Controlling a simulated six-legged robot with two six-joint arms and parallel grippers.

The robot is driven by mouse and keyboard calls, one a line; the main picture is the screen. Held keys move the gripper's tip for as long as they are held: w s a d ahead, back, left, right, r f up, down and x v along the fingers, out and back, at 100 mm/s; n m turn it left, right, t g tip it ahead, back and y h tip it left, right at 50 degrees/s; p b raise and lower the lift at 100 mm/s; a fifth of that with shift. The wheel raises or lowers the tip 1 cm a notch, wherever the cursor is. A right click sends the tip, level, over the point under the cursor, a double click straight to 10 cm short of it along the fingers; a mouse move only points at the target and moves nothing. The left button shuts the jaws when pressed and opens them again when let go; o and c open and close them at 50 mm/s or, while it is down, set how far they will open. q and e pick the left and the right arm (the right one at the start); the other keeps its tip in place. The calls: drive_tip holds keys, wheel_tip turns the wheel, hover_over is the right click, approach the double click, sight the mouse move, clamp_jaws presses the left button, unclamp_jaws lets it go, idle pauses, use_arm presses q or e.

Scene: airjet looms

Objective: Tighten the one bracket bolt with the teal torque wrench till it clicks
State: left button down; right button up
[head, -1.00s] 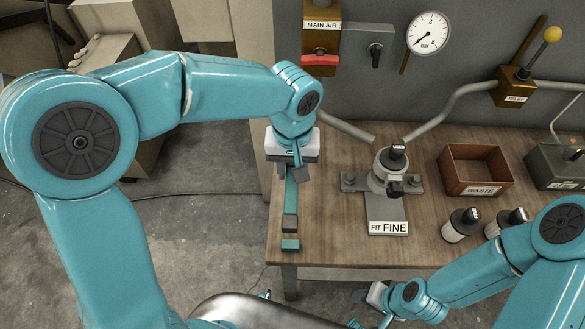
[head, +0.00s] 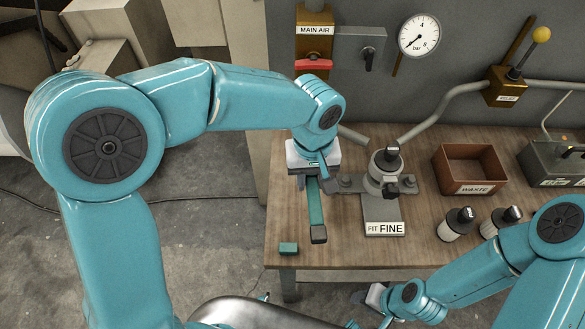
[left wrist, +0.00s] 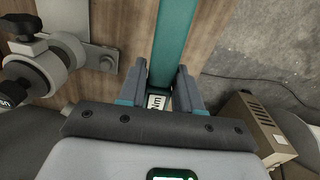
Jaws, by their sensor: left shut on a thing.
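The teal torque wrench (head: 316,205) is in my left gripper (head: 312,172), which is shut on it. Its teal bar points toward the table's front edge and ends in a dark grip. In the left wrist view the bar (left wrist: 174,45) runs up from between the fingers (left wrist: 165,90), with a white "Nm" label. The grey bracket (head: 350,185) lies just right of the wrench. A bolt head (left wrist: 107,63) shows on its plate in the left wrist view. I cannot tell whether the wrench touches it. My right gripper (head: 363,296) is low at the table's front; its jaws are unclear.
A small teal block (head: 288,249) sits on the table's front left. A regulator (head: 386,170) stands on the bracket above a "FIT FINE" plate (head: 384,228). A brown waste bin (head: 468,188) and two bottles are on the right. Pipes and a gauge are behind.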

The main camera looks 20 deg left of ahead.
use_arm(q)
drive_tip(key=s+d+m+p, duration=0.15)
drive_tip(key=s+d, duration=0.25)
drive_tip(key=d, duration=0.5)
drive_tip(key=shift+m, duration=0.45)
drive_tip(key=shift+w+d+f+b, duration=0.1)
drive_tip(key=shift+f+b, duration=1.05)
drive_tip(key=shift+f, duration=0.2)
drive_tip(key=shift+w+f+b, duration=0.1)
drive_tip(key=shift+f+b, duration=1)
drive_tip(key=shift+f, duration=0.2)
drive_tip(key=shift+r, duration=0.15)
drive_tip(key=shift+f+b, duration=0.8)
drive_tip(key=shift+f, duration=0.2)
drive_tip(key=shift+r, duration=0.15)
